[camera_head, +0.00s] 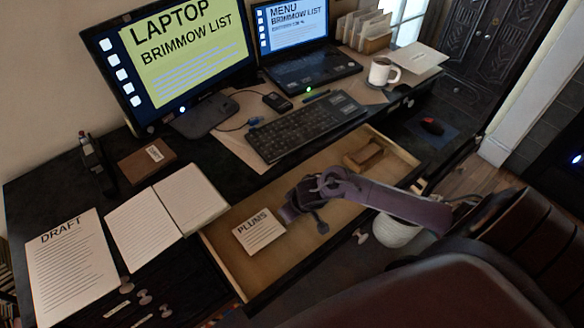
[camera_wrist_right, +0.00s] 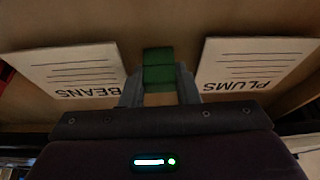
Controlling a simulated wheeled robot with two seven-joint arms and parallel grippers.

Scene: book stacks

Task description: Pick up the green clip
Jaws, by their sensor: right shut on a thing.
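The green clip (camera_wrist_right: 159,68) is in the right wrist view, a small green block between the two fingers of my right gripper (camera_wrist_right: 160,88). The fingers are shut on its sides. In the head view my right gripper (camera_head: 288,212) is low inside the open drawer (camera_head: 338,198), beside the PLUMS card, and the clip is hidden there. I cannot tell whether the clip still touches the drawer floor. My left gripper is not in view.
The PLUMS card (camera_head: 258,232) lies in the drawer; the BEANS card (camera_wrist_right: 72,70) lies on the clip's other side. A brown wooden piece (camera_head: 368,155) sits at the drawer's far right. A keyboard (camera_head: 305,125) and white mug (camera_head: 383,72) stand on the desk above.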

